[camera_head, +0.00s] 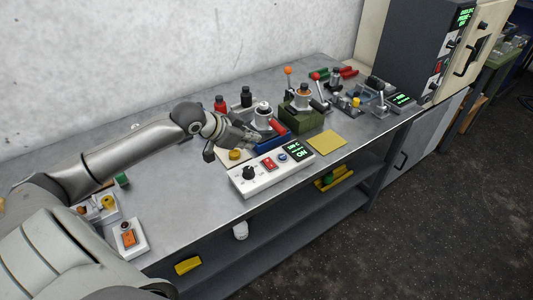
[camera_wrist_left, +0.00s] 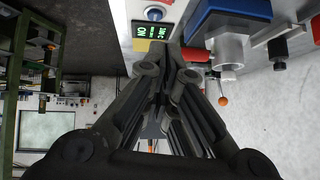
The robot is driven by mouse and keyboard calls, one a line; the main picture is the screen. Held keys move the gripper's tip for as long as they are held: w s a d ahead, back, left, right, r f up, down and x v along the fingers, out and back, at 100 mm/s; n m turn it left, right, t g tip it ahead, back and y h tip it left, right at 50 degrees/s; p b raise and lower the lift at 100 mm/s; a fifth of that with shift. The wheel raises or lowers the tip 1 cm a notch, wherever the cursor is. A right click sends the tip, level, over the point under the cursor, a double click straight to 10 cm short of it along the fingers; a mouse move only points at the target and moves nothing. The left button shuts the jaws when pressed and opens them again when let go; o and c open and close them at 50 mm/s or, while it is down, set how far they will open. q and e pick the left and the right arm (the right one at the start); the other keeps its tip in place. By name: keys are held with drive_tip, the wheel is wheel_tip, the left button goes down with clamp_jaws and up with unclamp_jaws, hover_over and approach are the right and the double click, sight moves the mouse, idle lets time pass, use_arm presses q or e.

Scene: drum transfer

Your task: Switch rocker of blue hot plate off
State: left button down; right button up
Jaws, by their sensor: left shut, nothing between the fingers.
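The blue hot plate (camera_head: 271,146) stands near the middle of the bench with a metal vessel on it. In front of it is a white control box (camera_head: 257,184) with a black dial, a red rocker (camera_head: 269,162) and a green display (camera_head: 296,152) that reads ON. My left gripper (camera_head: 246,139) is shut and empty, just behind the box and beside the hot plate. In the left wrist view its closed fingertips (camera_wrist_left: 172,50) are close to the lit display (camera_wrist_left: 153,30). The blue body (camera_wrist_left: 228,14) is to their right. The rocker is not clear there.
A green heater (camera_head: 300,112) with a vessel stands to the right. A yellow pad (camera_head: 327,142) lies in front of it. The bench behind my left arm is partly clear.

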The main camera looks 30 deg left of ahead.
use_arm(q)
drive_tip(key=p, duration=0.2)
hover_over(266, 161)
drive_tip(key=d, duration=0.1)
wheel_tip(266, 161, down, 7)
drive_tip(key=shift+s+r, duration=0.15)
drive_tip(key=shift+a+f+p, duration=0.2)
drive_tip(key=shift+f+p, duration=0.3)
drive_tip(key=shift+f, duration=0.7)
drive_tip(key=shift+a+f, duration=0.1)
drive_tip(key=shift+f, duration=0.65)
drive_tip(key=shift+a+f+b, duration=0.15)
drive_tip(key=shift+f+b, duration=0.25)
drive_tip(key=shift+r, duration=0.15)
drive_tip(key=shift+p, duration=0.3)
